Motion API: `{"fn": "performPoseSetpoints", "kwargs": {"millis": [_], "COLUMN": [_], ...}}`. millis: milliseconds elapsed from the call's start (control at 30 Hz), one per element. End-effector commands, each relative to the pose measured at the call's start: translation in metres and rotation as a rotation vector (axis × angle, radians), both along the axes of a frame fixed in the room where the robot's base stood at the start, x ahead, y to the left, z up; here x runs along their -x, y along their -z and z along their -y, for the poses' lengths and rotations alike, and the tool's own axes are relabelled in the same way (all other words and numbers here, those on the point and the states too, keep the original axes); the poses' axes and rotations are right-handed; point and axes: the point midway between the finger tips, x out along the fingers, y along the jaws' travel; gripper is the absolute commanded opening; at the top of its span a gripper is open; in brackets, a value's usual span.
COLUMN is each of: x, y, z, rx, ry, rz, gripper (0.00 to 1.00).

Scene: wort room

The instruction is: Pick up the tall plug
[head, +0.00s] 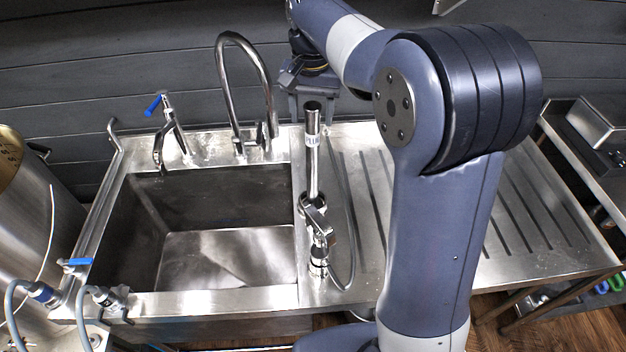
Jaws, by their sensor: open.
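A tall, slim steel tube with a pale label near its top, which looks like the tall plug (313,165), stands roughly upright on the steel strip between the sink basin and the drainboard. Its lower end meets or overlaps shiny fittings, so I cannot tell exactly where it ends. My gripper (311,108) is open at the back of the counter, its fingers pointing down. In the picture the tube's top open end lies between the fingers and in front of them. I cannot tell the depth gap, and I see no grip on it.
The sink basin (228,262) is left of the tube. A curved tap (222,58) and a blue-handled tap (172,125) stand behind it. A valve fitting (318,222) and a grey hose (352,230) are close by the tube. The ribbed drainboard (535,225) is bare where visible.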

Motion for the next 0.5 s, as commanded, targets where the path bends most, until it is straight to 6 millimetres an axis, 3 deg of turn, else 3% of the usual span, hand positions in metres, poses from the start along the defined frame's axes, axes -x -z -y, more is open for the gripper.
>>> {"fn": "performPoseSetpoints", "kwargs": {"millis": [233,500], "x": [0.001,0.001], "y": [0.032,0.037], "z": [0.002,0.001], "rx": [0.0,0.0], "ry": [0.0,0.0], "rz": [-0.002,0.0], "gripper": [0.54,0.54]}}
